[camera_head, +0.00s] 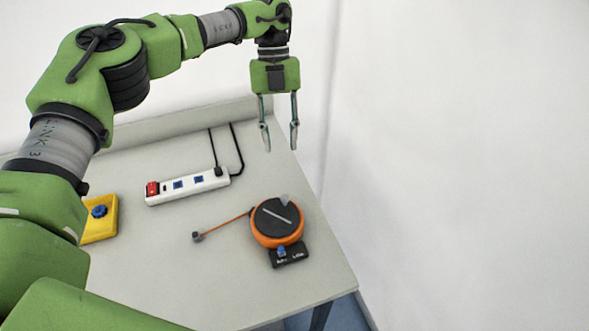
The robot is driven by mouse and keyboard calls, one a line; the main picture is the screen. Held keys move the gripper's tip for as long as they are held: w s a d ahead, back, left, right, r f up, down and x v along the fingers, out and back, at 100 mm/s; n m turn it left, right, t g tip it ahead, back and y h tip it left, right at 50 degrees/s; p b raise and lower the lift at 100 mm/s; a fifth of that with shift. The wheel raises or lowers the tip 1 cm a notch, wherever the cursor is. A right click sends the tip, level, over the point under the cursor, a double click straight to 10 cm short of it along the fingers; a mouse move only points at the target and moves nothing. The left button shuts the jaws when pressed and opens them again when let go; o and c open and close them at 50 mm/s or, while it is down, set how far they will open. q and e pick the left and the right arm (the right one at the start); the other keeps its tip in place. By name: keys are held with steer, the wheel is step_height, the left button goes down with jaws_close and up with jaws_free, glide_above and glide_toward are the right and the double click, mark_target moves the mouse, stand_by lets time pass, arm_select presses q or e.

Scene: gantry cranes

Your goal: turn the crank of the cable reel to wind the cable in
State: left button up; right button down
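An orange cable reel with a black top (277,222) stands on the right part of the grey table. A grey bar lies across its top, and a small pale knob (285,199) shows at its far edge. An orange cable (227,225) runs out from the reel to the left and ends in a small dark plug (197,237) on the table. My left gripper (281,138) is open and empty, pointing down beyond the reel near the table's back right corner. It is apart from the reel. My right gripper is not in view.
A white power strip (188,187) with a red switch lies behind and left of the reel, with a black cord. A yellow box with a blue knob (99,211) is at the left. The table (190,285) is bare in front. A white wall (460,150) stands at the right.

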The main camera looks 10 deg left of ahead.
arm_select(q)
steer(key=n, duration=0.2)
steer(key=p, duration=0.5)
glide_toward(285, 196)
steer(key=shift+h, duration=0.3)
steer(key=x, duration=0.8)
steer(key=shift+s+a+f, duration=0.1)
steer(key=shift+s+a, duration=0.05)
steer(key=shift+a, duration=0.05)
steer(key=shift+f, duration=0.15)
jaws_close()
